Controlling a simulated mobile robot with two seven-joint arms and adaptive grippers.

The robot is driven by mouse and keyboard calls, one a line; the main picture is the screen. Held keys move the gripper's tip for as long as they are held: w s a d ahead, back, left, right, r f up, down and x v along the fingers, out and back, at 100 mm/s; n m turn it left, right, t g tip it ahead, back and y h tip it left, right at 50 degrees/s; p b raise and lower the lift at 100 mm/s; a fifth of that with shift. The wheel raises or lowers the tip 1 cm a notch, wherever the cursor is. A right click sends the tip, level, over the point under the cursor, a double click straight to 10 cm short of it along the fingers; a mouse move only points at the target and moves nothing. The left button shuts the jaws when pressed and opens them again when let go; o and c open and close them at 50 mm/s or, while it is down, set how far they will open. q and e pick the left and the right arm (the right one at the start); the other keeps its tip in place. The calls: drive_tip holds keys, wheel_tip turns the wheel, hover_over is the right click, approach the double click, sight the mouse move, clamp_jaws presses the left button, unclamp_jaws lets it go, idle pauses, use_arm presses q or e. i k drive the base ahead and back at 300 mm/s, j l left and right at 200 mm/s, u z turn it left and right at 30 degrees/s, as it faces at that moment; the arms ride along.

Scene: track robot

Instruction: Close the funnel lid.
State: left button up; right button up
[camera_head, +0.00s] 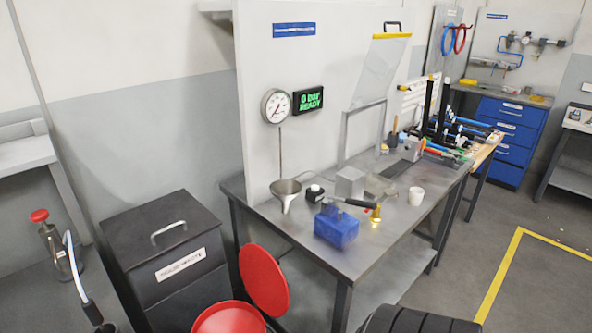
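A red round lid (264,280) stands open, tilted steeply upright, in front of the workbench's left end. Just below and left of it is a red round funnel (229,319), cut off by the bottom edge of the view. The lid is at the funnel's rear right rim; the joint between them is not clear. A small metal funnel (286,192) also stands on the workbench, with no lid seen on it. Neither of my grippers shows in this view.
The grey workbench (385,245) holds a blue block (336,228), a white cup (416,196) and tools. A black lidded bin (168,250) stands left of the red lid. A black ribbed object (405,320) is at the bottom edge. Open floor lies at right.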

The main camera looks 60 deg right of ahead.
sight(263, 278)
drive_tip(key=k+l, duration=0.1)
drive_tip(key=l, duration=0.3)
drive_tip(key=k+l+u, duration=0.15)
drive_tip(key=l, duration=0.2)
drive_tip(key=k+l, duration=0.15)
drive_tip(key=l, duration=0.25)
drive_tip(key=k+l+u, duration=0.1)
drive_tip(key=l, duration=0.25)
drive_tip(key=k+l+u, duration=0.1)
drive_tip(key=l, duration=0.25)
drive_tip(key=k+l, duration=0.25)
drive_tip(key=i+l+u, duration=0.1)
drive_tip(key=l, duration=0.45)
drive_tip(key=l+u, duration=0.1)
drive_tip(key=l, duration=0.5)
